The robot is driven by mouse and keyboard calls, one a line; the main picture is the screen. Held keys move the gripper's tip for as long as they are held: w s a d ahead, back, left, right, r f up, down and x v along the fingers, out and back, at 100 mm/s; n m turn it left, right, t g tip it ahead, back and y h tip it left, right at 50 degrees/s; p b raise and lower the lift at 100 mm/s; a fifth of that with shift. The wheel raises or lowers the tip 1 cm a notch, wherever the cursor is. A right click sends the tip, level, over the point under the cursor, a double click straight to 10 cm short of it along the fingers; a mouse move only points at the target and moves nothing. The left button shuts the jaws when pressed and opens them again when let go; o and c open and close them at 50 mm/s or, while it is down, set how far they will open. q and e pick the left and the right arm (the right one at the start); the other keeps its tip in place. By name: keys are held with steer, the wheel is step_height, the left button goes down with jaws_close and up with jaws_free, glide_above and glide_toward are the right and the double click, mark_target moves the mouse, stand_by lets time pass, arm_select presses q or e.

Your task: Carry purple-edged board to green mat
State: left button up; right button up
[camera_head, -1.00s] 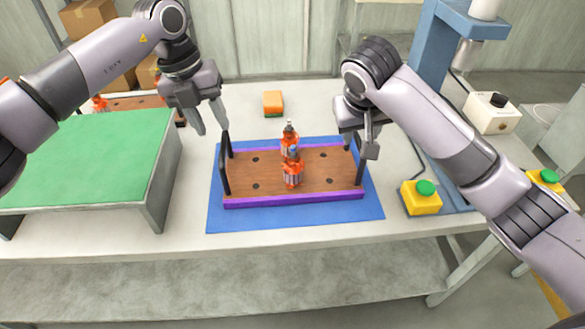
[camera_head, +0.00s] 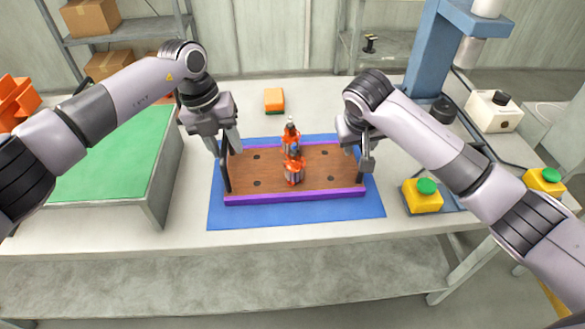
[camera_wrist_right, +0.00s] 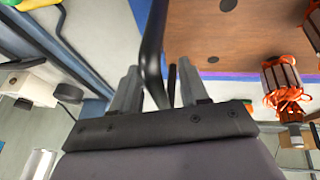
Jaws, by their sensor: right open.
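The purple-edged board (camera_head: 270,181) is a brown wooden tray with holes and a black handle at each end. It lies on the blue mat (camera_head: 300,212) and carries orange-wound armatures (camera_head: 293,171) near its middle. The green mat (camera_head: 100,160) is on a raised stand at the left. My left gripper (camera_head: 222,150) is open at the board's left handle (camera_head: 225,172), fingers on either side of its top. My right gripper (camera_head: 365,158) is at the right handle. In the right wrist view this handle (camera_wrist_right: 152,50) passes between the open fingers (camera_wrist_right: 155,92).
An orange sponge (camera_head: 274,101) lies behind the board. A yellow box with a green button (camera_head: 422,196) stands just right of the blue mat. A blue press column (camera_head: 428,60) and a white control box (camera_head: 492,112) stand at the back right. The strip of table in front is clear.

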arm_select(q)
jaws_close()
arm_select(e)
jaws_close()
arm_select(q)
steer(key=shift+w+r, duration=0.1)
steer(key=shift+r, duration=0.1)
arm_select(e)
steer(key=shift+w+r, duration=0.1)
steer(key=shift+r, duration=0.1)
